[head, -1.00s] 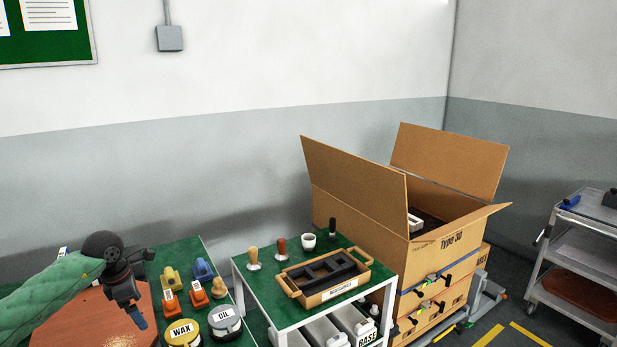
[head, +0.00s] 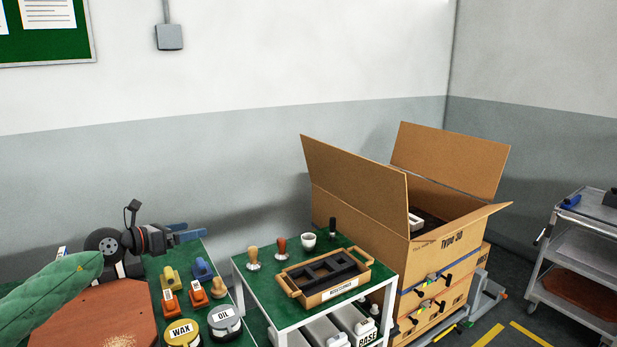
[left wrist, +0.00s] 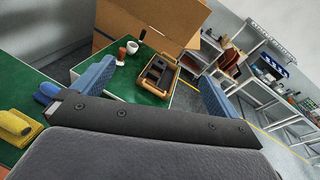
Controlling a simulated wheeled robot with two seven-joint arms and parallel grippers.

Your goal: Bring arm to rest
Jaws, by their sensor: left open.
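My left arm, in a green sleeve, comes in from the left in the head view. My left gripper (head: 190,231) is raised at the back of the left green table (head: 190,252), its blue fingers pointing right. It is empty. In the left wrist view the two blue fingers of the left gripper (left wrist: 155,85) stand wide apart, with nothing between them close by. My right gripper does not show in either view.
The left table holds a reddish-brown board (head: 95,320), a wax tin (head: 181,332) and an oil tin (head: 225,320). The middle table carries a wooden tray (head: 326,277), tampers and a white cup (head: 308,241). An open cardboard box (head: 440,243) stands behind. A grey cart (head: 580,250) is at right.

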